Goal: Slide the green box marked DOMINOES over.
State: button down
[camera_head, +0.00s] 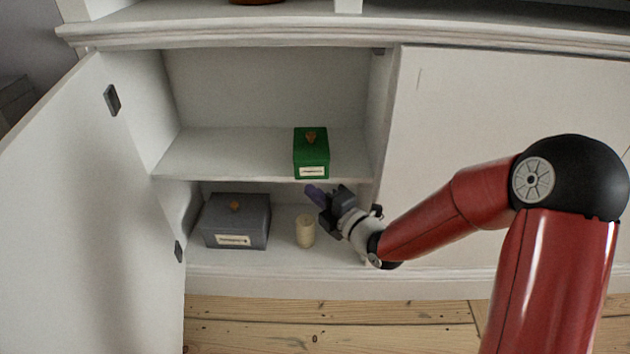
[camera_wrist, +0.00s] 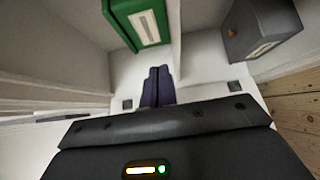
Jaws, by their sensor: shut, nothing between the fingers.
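The green box (camera_head: 311,155) stands on the upper shelf of the open cabinet, right of the shelf's middle, near its front edge. It has an orange-brown knob on top and a pale label on its front, too small to read. It also shows at the top of the wrist view (camera_wrist: 138,22). My gripper (camera_head: 314,194) is just below the front edge of that shelf, under the green box and apart from it. Its dark purple fingers are together and empty in the wrist view (camera_wrist: 158,85).
A grey box (camera_head: 237,222) with a knob and label stands on the cabinet's lower level at left. A cream cylinder (camera_head: 305,231) stands right of it, below my gripper. The upper shelf (camera_head: 225,153) is clear left of the green box. The cabinet door (camera_head: 85,215) hangs open at left.

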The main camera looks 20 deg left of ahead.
aim_at(316, 174)
jog(key=shift+w+a, duration=0.2)
jog(key=shift+w, duration=0.5)
jog(key=shift+w+a, duration=0.2)
jog(key=shift+w, duration=0.5)
jog(key=shift+w+a, duration=0.2)
jog(key=shift+w, duration=0.5)
jog(key=shift+w+f, duration=0.1)
jog(key=w+b, duration=0.2)
jog(key=shift+w+a+f, duration=0.1)
jog(key=shift+w+a, duration=0.2)
jog(key=shift+w, duration=0.25)
jog(key=shift+r, duration=0.2)
jog(key=shift+f, duration=0.1)
